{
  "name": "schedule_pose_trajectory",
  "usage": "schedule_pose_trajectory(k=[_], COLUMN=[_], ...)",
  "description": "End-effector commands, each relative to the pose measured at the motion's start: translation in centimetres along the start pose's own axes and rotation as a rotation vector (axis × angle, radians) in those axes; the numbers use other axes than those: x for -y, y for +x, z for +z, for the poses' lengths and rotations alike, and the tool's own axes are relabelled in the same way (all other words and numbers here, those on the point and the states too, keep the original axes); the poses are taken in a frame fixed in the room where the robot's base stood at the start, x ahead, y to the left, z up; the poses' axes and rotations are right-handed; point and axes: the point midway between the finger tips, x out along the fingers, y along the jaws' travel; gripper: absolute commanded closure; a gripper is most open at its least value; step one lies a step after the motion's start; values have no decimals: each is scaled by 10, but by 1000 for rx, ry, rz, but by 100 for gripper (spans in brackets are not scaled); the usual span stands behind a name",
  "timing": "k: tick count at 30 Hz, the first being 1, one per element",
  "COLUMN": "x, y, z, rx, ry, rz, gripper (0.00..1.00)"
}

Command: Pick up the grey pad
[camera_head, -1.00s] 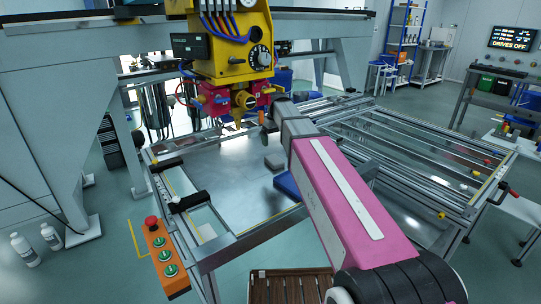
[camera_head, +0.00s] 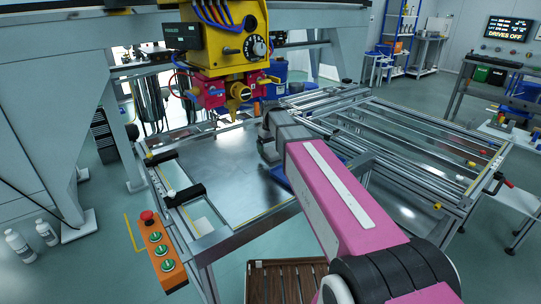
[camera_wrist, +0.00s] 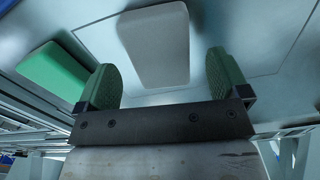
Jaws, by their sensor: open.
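The grey pad (camera_wrist: 160,45) lies flat on the panel (camera_wrist: 235,30) in the wrist view, a rounded pale block ahead of my gripper. My gripper (camera_wrist: 155,73) has two green ribbed fingers standing apart, one toward each side of the pad. The pad's near end shows between the fingers, with no clear contact. In the head view my arm's wrist covers the pad, and the fingers cannot be made out.
A green block (camera_wrist: 55,70) lies left of the pad in the wrist view, close to the left finger. In the head view a blue block (camera_head: 281,178) sits beside my arm. A yellow tool head (camera_head: 240,55) hangs above the panel. The panel's left part is clear.

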Motion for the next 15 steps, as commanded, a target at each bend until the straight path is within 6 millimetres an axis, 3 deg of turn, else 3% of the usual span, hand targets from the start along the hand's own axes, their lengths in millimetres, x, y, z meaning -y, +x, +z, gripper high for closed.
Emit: schedule_pose_trajectory(k=[6,13,15], x=[0,0,0], y=[24,25,25], z=[0,0,0], rx=[1,0,0], ry=[0,0,0], rz=[0,0,0], gripper=[6,6,29])
